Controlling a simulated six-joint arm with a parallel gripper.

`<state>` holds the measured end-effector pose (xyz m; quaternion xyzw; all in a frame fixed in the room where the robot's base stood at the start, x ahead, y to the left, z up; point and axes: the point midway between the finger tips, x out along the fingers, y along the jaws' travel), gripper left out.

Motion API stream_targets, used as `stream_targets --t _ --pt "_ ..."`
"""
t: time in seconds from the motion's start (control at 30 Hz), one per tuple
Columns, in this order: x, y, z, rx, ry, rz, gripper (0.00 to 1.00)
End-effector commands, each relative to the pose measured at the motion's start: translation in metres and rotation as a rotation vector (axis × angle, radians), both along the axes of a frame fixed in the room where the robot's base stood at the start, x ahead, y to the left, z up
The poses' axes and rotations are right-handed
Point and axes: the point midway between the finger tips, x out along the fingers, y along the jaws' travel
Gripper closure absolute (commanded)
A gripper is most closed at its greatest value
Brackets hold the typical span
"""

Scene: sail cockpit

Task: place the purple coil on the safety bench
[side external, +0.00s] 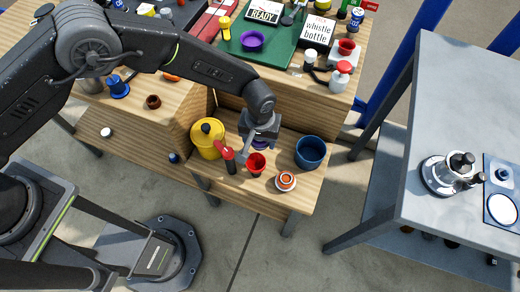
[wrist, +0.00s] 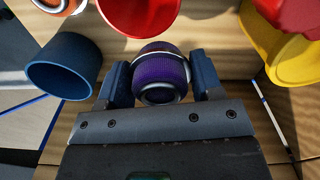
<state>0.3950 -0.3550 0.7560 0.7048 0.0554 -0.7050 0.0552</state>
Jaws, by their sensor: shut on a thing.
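The purple coil (wrist: 160,74) is a small round purple thing with dark and pale bands, between the two fingers of my gripper (wrist: 160,82) in the wrist view. My gripper is shut on it. In the side view my gripper (side external: 260,139) points down over the lower wooden shelf (side external: 258,203), behind a red cup (side external: 256,164), and mostly hides the coil. I cannot tell whether the coil touches the shelf. No label shows which surface is the safety bench.
A yellow pot (side external: 207,138) and a red-handled item (side external: 229,158) stand left of my gripper; a blue pot (side external: 310,152) stands right. An orange-and-white cup (side external: 286,181) is in front. A purple bowl (side external: 252,40) lies on a green mat. A grey table (side external: 440,110) at right has bare room.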

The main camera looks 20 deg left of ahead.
Motion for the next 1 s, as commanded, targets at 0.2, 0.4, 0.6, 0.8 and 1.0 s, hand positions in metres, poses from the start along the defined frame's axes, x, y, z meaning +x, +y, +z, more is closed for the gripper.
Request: stream_targets --t 0.2,0.4,0.6,0.8,1.0 --pt "0.001 0.000 -0.027 -0.002 -0.001 0.000 0.68" --pt "0.000 0.000 -0.047 0.000 0.000 0.000 0.68" --pt "0.001 0.000 -0.066 -0.002 -0.001 0.000 0.68" --pt "0.001 0.000 -0.066 -0.002 -0.001 0.000 0.68" --pt "0.000 0.000 -0.069 -0.001 -0.001 0.000 0.33"
